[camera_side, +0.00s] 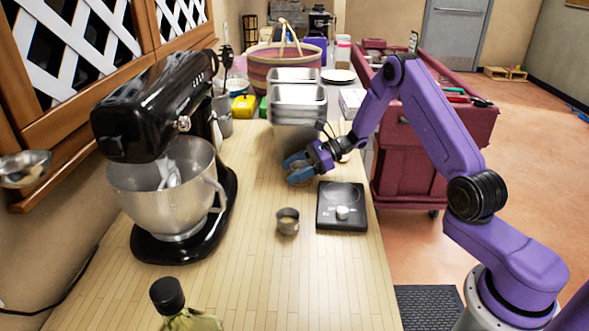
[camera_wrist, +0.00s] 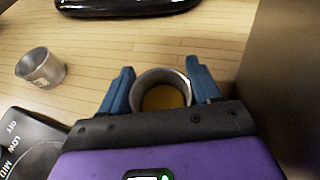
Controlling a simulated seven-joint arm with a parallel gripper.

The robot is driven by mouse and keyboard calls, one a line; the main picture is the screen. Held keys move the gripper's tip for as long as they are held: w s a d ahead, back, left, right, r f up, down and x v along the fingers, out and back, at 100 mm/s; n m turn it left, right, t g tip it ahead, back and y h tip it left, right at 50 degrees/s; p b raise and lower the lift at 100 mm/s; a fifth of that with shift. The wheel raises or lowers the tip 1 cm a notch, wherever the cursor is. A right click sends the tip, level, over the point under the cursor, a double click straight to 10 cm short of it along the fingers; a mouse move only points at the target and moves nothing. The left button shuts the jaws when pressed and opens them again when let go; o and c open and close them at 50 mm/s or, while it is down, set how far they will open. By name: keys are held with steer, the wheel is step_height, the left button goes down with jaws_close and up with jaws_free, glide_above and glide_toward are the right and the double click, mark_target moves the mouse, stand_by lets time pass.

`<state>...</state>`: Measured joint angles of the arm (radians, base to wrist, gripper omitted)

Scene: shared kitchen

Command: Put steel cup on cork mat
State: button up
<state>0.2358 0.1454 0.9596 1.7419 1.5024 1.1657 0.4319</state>
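My gripper (camera_side: 298,167) is low over the counter, past the black scale, with its blue fingers pointing left. In the wrist view a round grey metal cup (camera_wrist: 136,88) with a brown-orange inside lies between the two fingers (camera_wrist: 160,85). The fingers flank it closely; I cannot tell whether they press on it. In the side view this cup is mostly hidden by the fingers. A second small steel cup (camera_side: 287,222) stands upright on the counter left of the scale, and it also shows in the wrist view (camera_wrist: 40,68). I cannot make out a cork mat clearly.
A stand mixer (camera_side: 185,215) fills the left side. Stacked metal pans (camera_side: 297,103) stand behind my gripper. A bottle (camera_side: 180,310) is in front. The counter (camera_side: 325,280) is clear at front right.

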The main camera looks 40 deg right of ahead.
steer(key=shift+o, duration=0.7)
